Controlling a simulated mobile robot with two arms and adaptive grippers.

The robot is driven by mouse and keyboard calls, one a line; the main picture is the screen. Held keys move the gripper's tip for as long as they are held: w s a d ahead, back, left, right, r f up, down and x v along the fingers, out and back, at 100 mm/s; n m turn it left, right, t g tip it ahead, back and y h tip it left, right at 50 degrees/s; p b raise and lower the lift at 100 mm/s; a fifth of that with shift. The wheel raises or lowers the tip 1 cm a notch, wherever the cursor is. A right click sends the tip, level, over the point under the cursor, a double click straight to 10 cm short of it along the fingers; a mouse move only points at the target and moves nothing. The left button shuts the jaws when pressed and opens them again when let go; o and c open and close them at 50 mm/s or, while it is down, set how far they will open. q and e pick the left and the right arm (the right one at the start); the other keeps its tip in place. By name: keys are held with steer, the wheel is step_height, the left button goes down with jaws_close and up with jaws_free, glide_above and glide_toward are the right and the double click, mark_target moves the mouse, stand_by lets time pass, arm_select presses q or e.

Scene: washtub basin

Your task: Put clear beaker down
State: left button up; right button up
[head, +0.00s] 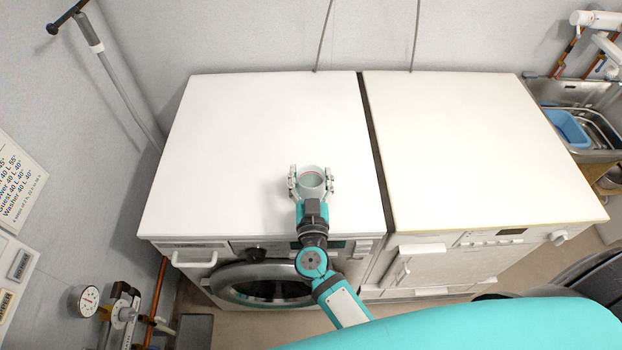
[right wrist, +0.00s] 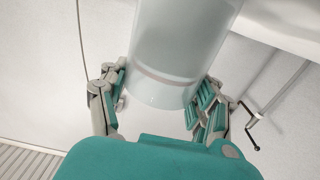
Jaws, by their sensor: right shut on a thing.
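The clear beaker (head: 312,181) is over the white top of the left machine (head: 250,120), near its front right part. Its round opening faces up in the head view. My right gripper (head: 312,184) comes from the front and is shut on the beaker, one finger on each side. In the right wrist view the beaker (right wrist: 180,50) is a translucent cylinder with a pale band, between the fingers of my right gripper (right wrist: 160,108). I cannot tell whether its base touches the top. My left gripper is not in view.
A second white machine (head: 470,140) stands to the right across a narrow dark gap. Both tops are otherwise clear. A metal sink (head: 585,95) with a blue tub (head: 568,130) is at the far right. A gauge and pipes are at the lower left.

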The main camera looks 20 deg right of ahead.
steer(key=shift+f, duration=0.15)
steer(key=o, duration=1.7)
steer(key=shift+o, duration=0.2)
steer(key=shift+s+r, duration=0.2)
steer(key=shift+s, duration=0.05)
steer(key=p+v, duration=0.2)
steer(key=v, duration=0.9)
steer(key=shift+s, duration=0.3)
steer(key=shift+a, duration=0.15)
